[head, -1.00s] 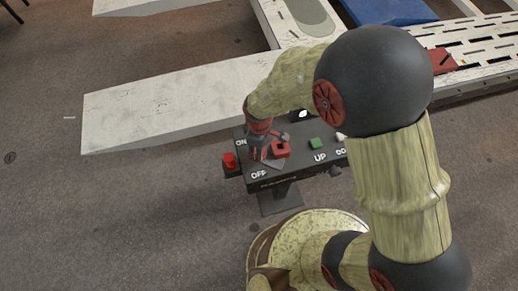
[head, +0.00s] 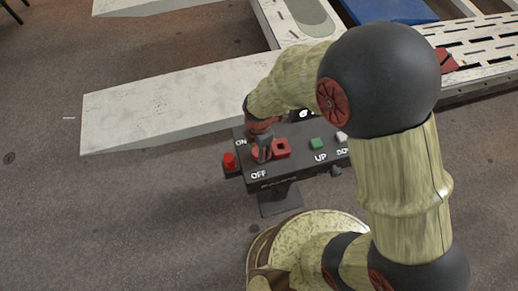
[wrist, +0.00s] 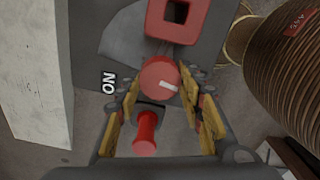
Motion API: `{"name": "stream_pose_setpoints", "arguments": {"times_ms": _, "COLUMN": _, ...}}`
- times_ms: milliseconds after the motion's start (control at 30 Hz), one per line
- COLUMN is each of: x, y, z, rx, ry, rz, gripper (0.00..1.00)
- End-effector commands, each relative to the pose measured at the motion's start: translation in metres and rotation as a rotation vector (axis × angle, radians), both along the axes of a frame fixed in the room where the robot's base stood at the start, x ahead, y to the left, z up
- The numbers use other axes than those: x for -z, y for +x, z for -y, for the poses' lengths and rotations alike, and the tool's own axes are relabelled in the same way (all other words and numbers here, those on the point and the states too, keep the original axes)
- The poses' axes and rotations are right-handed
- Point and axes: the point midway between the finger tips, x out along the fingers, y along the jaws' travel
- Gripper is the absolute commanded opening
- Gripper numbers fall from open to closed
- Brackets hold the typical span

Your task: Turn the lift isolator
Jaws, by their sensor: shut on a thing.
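The lift isolator is a round red knob (wrist: 160,78) with a white mark, on the dark control box (head: 303,171). In the wrist view it sits between the two fingers of my gripper (wrist: 160,88), which is shut on it. Its white mark points to the right and slightly down, away from the ON label (wrist: 109,83). In the head view my gripper (head: 262,152) comes down on the box's left part, between ON and the OFF label (head: 258,175), and hides the knob.
A red square part (head: 281,149) sits close to my gripper's right. A red button (head: 229,160) projects at the box's left end. A green UP button (head: 317,144) and a pale DOWN button (head: 341,137) are farther right. A pale ramp (head: 170,105) lies behind.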

Motion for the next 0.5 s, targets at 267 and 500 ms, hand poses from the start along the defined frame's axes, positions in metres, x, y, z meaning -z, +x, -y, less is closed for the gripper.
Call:
{"name": "stream_pose_setpoints", "arguments": {"times_ms": 267, "x": -0.0001, "y": 0.0004, "z": 0.0001, "rx": -0.148, "ry": 0.001, "rz": 0.001, "gripper": 0.0}}
{"name": "stream_pose_setpoints", "arguments": {"times_ms": 500, "x": -0.0003, "y": 0.0005, "z": 0.0, "rx": -0.205, "ry": 0.001, "rz": 0.001, "gripper": 0.0}}
